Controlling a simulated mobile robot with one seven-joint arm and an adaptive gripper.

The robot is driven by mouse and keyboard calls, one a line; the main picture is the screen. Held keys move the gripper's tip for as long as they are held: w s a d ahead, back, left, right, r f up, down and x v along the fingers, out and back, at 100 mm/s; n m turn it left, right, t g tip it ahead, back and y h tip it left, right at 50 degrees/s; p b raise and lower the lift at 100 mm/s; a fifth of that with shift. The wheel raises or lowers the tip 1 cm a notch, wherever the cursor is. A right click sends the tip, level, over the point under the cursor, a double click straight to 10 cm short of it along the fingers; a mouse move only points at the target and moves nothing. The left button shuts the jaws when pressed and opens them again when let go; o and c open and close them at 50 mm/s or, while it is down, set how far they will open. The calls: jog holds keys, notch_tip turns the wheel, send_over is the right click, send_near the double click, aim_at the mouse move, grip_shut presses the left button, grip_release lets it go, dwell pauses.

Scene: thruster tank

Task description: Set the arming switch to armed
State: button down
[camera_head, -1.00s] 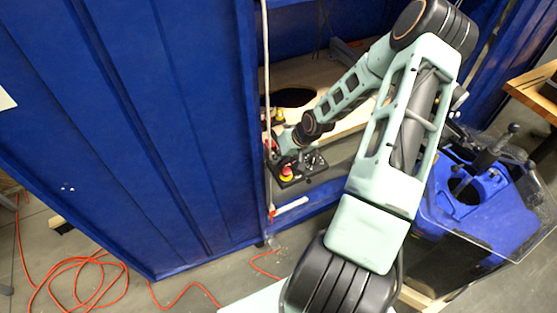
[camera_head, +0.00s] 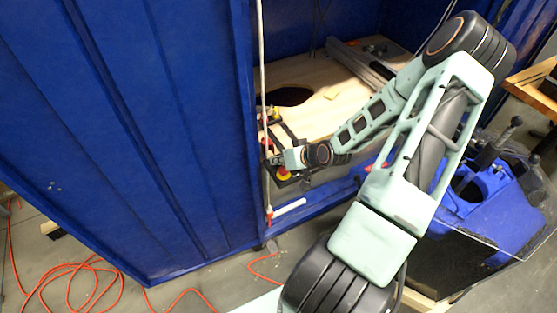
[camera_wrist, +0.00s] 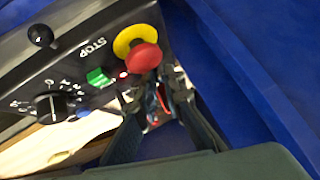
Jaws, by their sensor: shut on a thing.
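The black control panel (camera_wrist: 75,60) fills the upper left of the wrist view. It carries a red mushroom button on a yellow ring (camera_wrist: 143,55) beside the word STOP, a green rocker (camera_wrist: 98,78), a black rotary knob (camera_wrist: 50,107) with numbers and a black ball-topped lever (camera_wrist: 40,36). My gripper (camera_wrist: 156,88) is at the panel's edge, just below the red button. Its fingers are closed on a small part between the tips, mostly hidden; I cannot tell for sure that it is the arming switch. In the head view my gripper (camera_head: 275,160) mostly covers the panel (camera_head: 286,181).
A blue wall (camera_head: 130,130) stands left of the panel, and a white pole (camera_head: 263,100) rises close beside my gripper. A wooden board (camera_head: 335,103) lies behind. A blue machine with a clear cover (camera_head: 490,215) stands at right. An orange cable (camera_head: 75,275) lies on the floor.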

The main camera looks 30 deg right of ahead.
jog(key=shift+a, duration=0.1)
jog(key=c, duration=2)
grip_release()
jog(key=shift+c, duration=0.2)
jog(key=shift+r, duration=0.1)
jog(key=v, duration=1.2)
